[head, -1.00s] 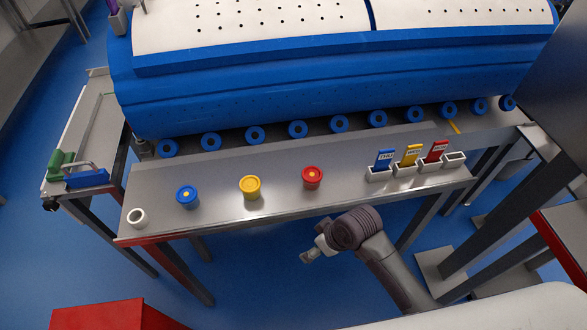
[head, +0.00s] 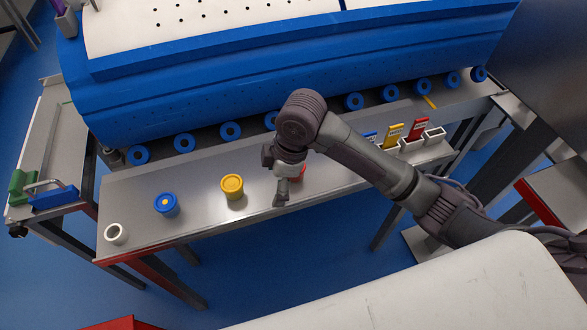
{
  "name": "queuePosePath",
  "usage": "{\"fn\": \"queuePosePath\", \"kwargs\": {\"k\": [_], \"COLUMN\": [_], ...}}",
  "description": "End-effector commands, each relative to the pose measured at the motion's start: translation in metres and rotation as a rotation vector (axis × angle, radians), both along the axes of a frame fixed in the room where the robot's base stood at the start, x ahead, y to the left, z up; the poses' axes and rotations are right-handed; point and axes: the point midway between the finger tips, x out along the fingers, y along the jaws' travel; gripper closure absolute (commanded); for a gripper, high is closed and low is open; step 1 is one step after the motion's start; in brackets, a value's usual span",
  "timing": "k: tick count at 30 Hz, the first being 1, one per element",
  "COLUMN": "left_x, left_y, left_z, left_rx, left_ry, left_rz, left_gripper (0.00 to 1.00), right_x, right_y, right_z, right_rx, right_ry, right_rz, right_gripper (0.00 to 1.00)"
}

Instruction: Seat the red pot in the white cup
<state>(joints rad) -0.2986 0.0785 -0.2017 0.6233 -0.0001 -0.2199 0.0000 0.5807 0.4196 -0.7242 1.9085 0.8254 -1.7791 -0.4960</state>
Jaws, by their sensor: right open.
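The red pot (head: 300,174) stands on the steel bench, mostly hidden behind my right gripper. The white cup (head: 116,234) is at the bench's left end, upright, with its round opening facing up and looking empty. My right gripper (head: 281,192) is open, fingers pointing down, just in front and to the left of the red pot in the picture. Whether it touches the pot cannot be told. My left gripper is not in view.
A yellow pot (head: 232,187) and a blue pot (head: 166,204) stand between the red pot and the white cup. Coloured tags in white holders (head: 411,146) are at the right. A large blue machine (head: 230,98) lies behind the bench (head: 135,193).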

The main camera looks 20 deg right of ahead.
Motion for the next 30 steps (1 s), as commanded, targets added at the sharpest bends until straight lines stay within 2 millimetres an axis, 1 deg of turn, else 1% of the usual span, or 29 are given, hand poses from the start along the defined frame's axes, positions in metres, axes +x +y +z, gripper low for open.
{"fn": "queuePosePath", "kwargs": {"k": [1,3,6,9,12,14,16,24,27,30], "left_x": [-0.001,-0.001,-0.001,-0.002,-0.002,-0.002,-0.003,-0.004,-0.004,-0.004], "left_y": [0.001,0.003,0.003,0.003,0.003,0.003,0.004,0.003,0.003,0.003], "left_z": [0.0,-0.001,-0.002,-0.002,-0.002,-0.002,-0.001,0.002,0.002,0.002], "left_rx": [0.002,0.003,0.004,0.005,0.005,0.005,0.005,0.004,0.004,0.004], "left_ry": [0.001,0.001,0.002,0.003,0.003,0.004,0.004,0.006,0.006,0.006], "left_rz": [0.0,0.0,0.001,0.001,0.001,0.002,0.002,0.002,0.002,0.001], "left_gripper": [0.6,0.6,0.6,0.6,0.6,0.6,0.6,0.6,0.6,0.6], "right_x": [0.017,0.031,0.045,0.053,0.056,0.057,0.057,0.056,0.057,0.057], "right_y": [-0.011,-0.025,-0.044,-0.059,-0.066,-0.068,-0.069,-0.068,-0.068,-0.068], "right_z": [0.018,0.038,0.064,0.084,0.094,0.094,0.086,0.034,0.021,0.013], "right_rx": [-0.052,-0.112,-0.177,-0.216,-0.234,-0.239,-0.24,-0.238,-0.237,-0.238], "right_ry": [-0.009,0.003,0.025,0.045,0.056,0.061,0.065,0.064,0.061,0.061], "right_rz": [0.058,0.133,0.206,0.246,0.267,0.272,0.274,0.273,0.274,0.273], "right_gripper": [0.15,0.15,0.15,0.15,0.15,0.15,0.15,0.15,0.15,0.15]}}
